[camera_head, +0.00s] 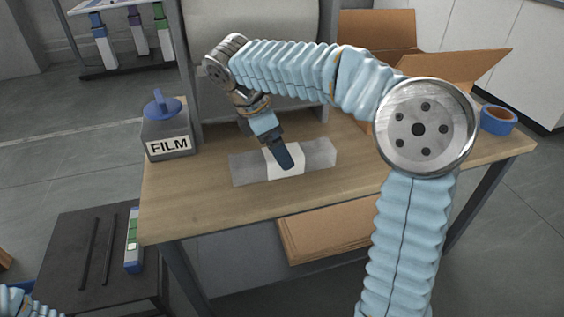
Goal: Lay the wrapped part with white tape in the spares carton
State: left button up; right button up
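The wrapped part (318,154) is a grey bar with a band of white tape around its middle. It lies flat on the wooden table. My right gripper (285,164) points down at the taped middle and covers some of the tape. Its fingers are seen nearly edge-on, so I cannot tell whether they are open, or whether they touch the part. An open cardboard carton (377,30) stands at the back right with its flaps spread. My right arm hides much of its body, and no label shows. Only a bit of my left arm shows at the lower left corner.
A grey box marked FILM (168,140) with a blue knob stands at the table's left. A blue tape roll (497,120) lies at the right end. Flat cardboard (330,232) rests below the table (200,205). The tabletop in front of the part is clear.

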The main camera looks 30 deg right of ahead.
jog(key=x, duration=0.3)
jog(key=b+x, duration=0.1)
jog(key=x, duration=0.1)
jog(key=shift+w+d+f, duration=0.15)
jog(key=shift+w, duration=0.15)
jog(key=c, duration=1.5)
